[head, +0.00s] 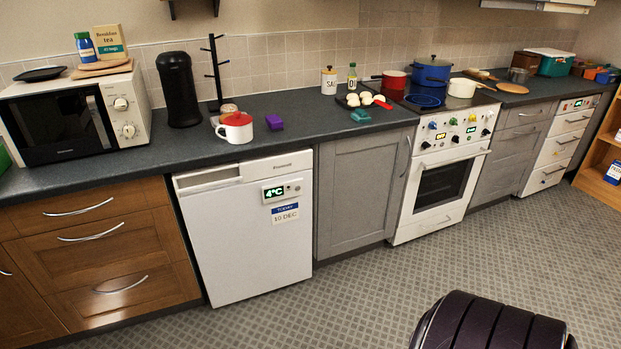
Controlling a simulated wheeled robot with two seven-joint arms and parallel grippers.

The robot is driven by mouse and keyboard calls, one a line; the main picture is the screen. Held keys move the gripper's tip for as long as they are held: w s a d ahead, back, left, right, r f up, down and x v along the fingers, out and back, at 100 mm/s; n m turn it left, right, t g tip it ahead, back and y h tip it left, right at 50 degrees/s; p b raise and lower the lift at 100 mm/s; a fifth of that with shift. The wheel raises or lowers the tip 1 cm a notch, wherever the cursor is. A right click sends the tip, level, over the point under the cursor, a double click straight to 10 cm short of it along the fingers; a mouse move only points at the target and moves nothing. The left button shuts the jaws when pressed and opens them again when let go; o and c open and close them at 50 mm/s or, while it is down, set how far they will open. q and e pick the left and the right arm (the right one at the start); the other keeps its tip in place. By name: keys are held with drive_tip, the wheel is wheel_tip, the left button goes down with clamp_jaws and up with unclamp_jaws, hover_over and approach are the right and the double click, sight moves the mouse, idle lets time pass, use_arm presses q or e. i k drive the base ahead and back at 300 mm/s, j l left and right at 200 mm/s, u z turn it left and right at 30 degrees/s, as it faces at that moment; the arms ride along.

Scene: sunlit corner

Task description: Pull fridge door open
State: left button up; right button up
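The fridge (248,240) is a white under-counter unit between the wooden drawers and a grey cupboard. Its door is shut, flush with the front. A recessed grip (209,178) runs along the upper left of the front. A small display reading 4°C (275,193) and a date label (285,214) are at the upper right. Neither of my grippers is in the head view, so their state and distance from the fridge do not show.
Wooden drawers (100,240) are left of the fridge, and a grey cupboard (358,190) and white oven (443,188) are to its right. The counter (290,118) above holds a microwave (70,118) and a mug (235,128).

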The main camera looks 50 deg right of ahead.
sight(250, 237)
drive_tip(key=z, duration=1.15)
drive_tip(key=i+u, duration=0.25)
drive_tip(key=i, duration=0.25)
